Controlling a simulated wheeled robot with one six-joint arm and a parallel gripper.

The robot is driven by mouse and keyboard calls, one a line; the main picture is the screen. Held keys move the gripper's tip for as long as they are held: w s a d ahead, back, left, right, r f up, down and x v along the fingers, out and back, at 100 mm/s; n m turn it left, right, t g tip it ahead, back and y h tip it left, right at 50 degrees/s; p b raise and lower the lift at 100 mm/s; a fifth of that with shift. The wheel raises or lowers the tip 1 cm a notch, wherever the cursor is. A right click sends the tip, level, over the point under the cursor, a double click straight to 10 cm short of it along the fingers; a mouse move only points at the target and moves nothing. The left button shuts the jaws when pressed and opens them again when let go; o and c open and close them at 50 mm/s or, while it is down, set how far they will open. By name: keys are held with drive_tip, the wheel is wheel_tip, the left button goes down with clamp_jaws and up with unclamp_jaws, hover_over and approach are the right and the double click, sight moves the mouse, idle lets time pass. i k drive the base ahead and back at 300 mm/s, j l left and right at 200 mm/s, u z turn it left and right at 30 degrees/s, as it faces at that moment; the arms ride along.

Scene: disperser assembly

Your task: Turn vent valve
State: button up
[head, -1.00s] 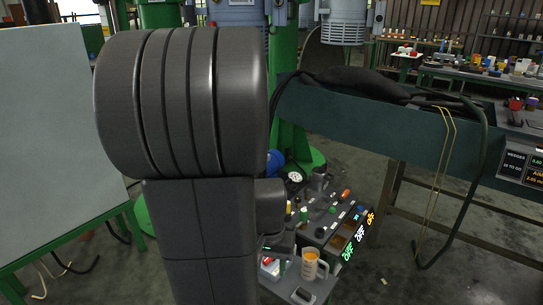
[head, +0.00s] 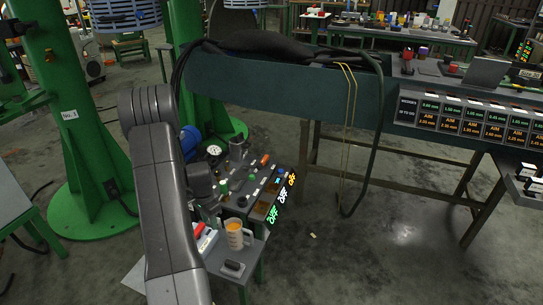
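A low grey panel bench (head: 262,205) stands right of my arm, with several small coloured knobs and fittings on top. A green knob (head: 224,187), a red one (head: 265,160) and a round white gauge (head: 214,151) show on it. Lit "OFF" signs (head: 283,195) line its right edge. I cannot tell which fitting is the vent valve. My dark arm rises from the bottom and bends over beside the panel's left side. My gripper cannot be made out; the arm covers that area and part of the panel's left side.
A cup with orange contents (head: 236,236) and a small dark object (head: 232,268) sit on the front shelf. A green column (head: 75,120) stands left. A long dark green bench (head: 290,90) with hanging hoses stands behind. Floor at the lower right is clear.

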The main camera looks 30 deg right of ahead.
sight(264, 161)
drive_tip(key=l+u, duration=0.2)
drive_tip(key=l, duration=1.1)
drive_tip(key=k+l+u, duration=0.1)
drive_tip(key=l+u, duration=0.15)
drive_tip(key=l, duration=1.05)
drive_tip(key=i+l+u, duration=0.1)
drive_tip(key=i+l, duration=0.4)
drive_tip(key=i+l+u, duration=0.1)
drive_tip(key=i+l, duration=0.35)
drive_tip(key=l, duration=0.15)
